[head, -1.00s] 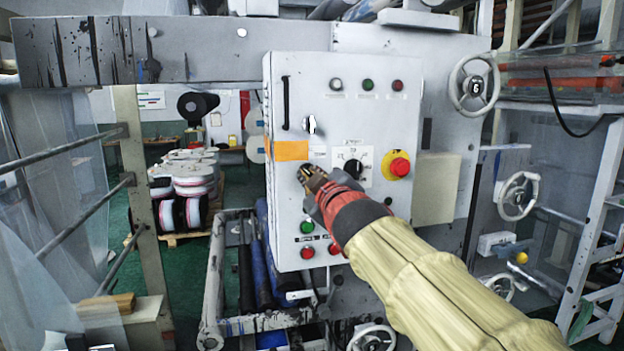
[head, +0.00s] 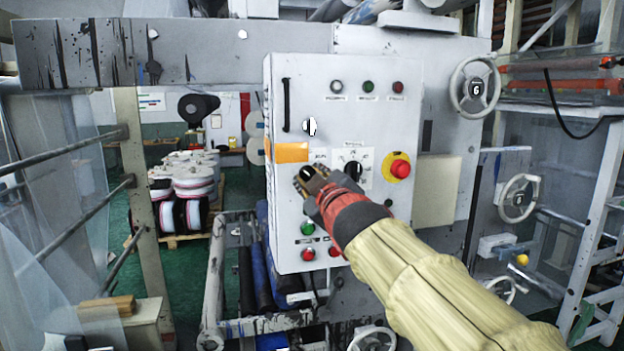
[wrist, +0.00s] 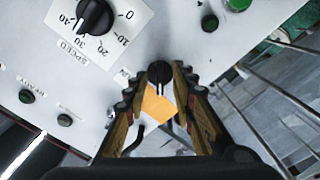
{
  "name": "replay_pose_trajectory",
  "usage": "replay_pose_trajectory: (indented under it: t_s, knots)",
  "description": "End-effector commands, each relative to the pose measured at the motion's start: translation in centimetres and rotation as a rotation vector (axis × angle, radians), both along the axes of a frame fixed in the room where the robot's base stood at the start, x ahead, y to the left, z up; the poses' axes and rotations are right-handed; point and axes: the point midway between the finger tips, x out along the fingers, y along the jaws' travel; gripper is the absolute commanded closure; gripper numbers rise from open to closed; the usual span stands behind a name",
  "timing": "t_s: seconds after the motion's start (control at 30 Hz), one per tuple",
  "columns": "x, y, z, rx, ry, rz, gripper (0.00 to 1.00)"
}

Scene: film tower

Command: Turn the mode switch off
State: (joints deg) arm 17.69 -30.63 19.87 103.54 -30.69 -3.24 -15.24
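The black mode switch knob (head: 307,173) sits on the front of the pale grey control panel (head: 340,225), below an orange label (head: 288,152). In the wrist view the knob (wrist: 160,72) shows between my fingertips, with a pale line on it running down the picture. My gripper (head: 311,178) is open in front of the knob. In the wrist view my gripper (wrist: 159,78) has one finger on each side, with gaps between knob and fingers. I cannot tell how far the tips are from the panel face.
A black speed dial (wrist: 94,15) is beside the knob, and a red emergency stop (head: 400,168) on yellow is farther right. Green buttons (head: 307,228) and red buttons (head: 308,254) lie below. A black door handle (head: 286,104) stands out above the label.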

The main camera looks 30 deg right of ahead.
Motion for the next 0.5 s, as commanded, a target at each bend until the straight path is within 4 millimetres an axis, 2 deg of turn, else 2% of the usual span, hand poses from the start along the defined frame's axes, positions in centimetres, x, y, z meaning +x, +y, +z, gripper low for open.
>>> replay_pose_trajectory:
  t_s: [0.27, 0.5]
  knots:
    - [-0.6, 0.2, 0.1, 0.001, -0.002, 0.000, 0.74]
    - [-3.3, 0.9, 0.1, 0.000, -0.001, -0.001, 0.74]
